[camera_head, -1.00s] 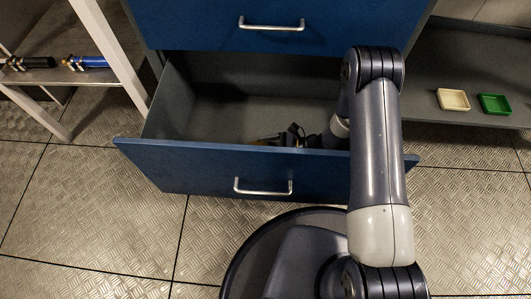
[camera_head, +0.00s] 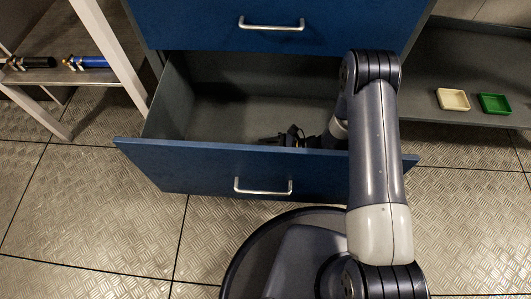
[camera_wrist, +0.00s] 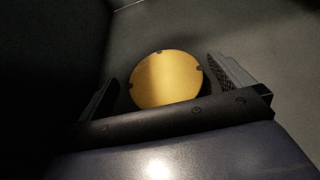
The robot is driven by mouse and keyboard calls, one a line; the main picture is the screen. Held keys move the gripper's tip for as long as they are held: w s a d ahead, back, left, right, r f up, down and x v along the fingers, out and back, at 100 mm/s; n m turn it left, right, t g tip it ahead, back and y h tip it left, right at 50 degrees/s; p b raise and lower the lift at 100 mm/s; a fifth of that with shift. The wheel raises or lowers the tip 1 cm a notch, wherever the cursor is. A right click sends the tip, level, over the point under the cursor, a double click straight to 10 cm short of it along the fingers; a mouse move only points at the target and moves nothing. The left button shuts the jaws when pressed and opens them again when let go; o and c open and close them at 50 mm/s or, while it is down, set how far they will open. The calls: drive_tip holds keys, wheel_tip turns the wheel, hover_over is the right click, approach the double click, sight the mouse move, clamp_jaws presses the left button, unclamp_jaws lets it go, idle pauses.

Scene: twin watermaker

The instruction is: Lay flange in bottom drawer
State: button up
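The flange (camera_wrist: 166,80), a round brass-coloured disc with small dark notches at its rim, lies in the bottom drawer in the wrist view. My gripper (camera_wrist: 165,82) has its two fingers spread on either side of the flange, with a visible gap at each side. The bottom drawer (camera_head: 200,160) is pulled open, blue in front and grey inside. In the head view my gripper (camera_head: 277,138) is down inside the drawer near its front panel. The flange cannot be made out in the head view.
The closed blue drawer above (camera_head: 200,20) overhangs the back of the open one. A shelf at the left holds a blue cylinder (camera_head: 88,62) and a black one (camera_head: 32,63). A cream tray (camera_head: 453,101) and a green tray (camera_head: 495,105) sit at right. The drawer's left part is empty.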

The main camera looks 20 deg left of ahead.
drive_tip(key=shift+r, duration=0.15)
drive_tip(key=p+v, duration=0.1)
drive_tip(key=v, duration=0.2)
drive_tip(key=r+p+v, duration=0.1)
drive_tip(key=v, duration=0.3)
drive_tip(key=shift+a+p, duration=0.2)
drive_tip(key=shift+p, duration=0.1)
drive_tip(key=shift+w+d, duration=0.1)
drive_tip(key=shift+d, duration=0.35)
drive_tip(key=shift+c, duration=0.2)
idle(0.4)
